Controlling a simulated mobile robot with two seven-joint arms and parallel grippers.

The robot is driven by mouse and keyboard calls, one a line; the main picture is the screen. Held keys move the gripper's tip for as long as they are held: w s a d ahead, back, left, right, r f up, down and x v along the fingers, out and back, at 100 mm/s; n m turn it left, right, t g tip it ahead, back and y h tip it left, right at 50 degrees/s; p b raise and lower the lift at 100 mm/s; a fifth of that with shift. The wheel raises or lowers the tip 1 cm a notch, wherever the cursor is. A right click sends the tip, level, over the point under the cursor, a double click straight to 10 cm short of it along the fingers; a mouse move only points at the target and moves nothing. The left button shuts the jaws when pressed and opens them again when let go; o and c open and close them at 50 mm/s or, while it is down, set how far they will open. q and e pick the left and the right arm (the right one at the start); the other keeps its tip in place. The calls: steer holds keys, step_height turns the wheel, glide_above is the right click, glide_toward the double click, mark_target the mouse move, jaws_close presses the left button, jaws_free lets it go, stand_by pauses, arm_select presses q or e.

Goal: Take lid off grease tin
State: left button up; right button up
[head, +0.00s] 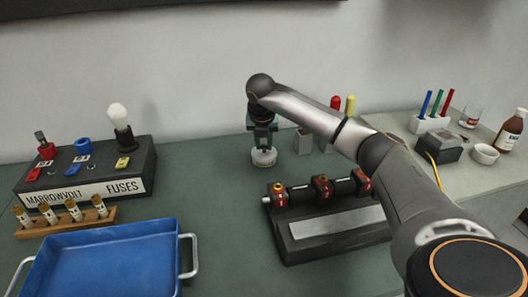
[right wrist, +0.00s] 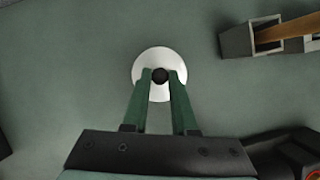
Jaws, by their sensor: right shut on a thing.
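The grease tin (head: 264,158) is a small, round, whitish tin standing upright on the green bench top, left of centre at the back in the head view. My right gripper (head: 263,143) points straight down over it. In the right wrist view the pale round lid (right wrist: 150,61) shows from above, with a dark knob (right wrist: 160,75) at its middle. My right gripper's green fingers (right wrist: 161,77) are shut on this knob. I cannot tell whether any gap lies between lid and tin. My left gripper is not in view.
A fuse panel (head: 135,185) and a blue tray (head: 187,236) stand at left. A black block with red clamps (head: 290,248) lies right of the tin, partly under my right arm. Grey holders (head: 303,142) stand close right of the tin. Bench left of the tin is clear.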

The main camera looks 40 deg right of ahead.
jaws_close()
steer(key=shift+r, duration=0.1)
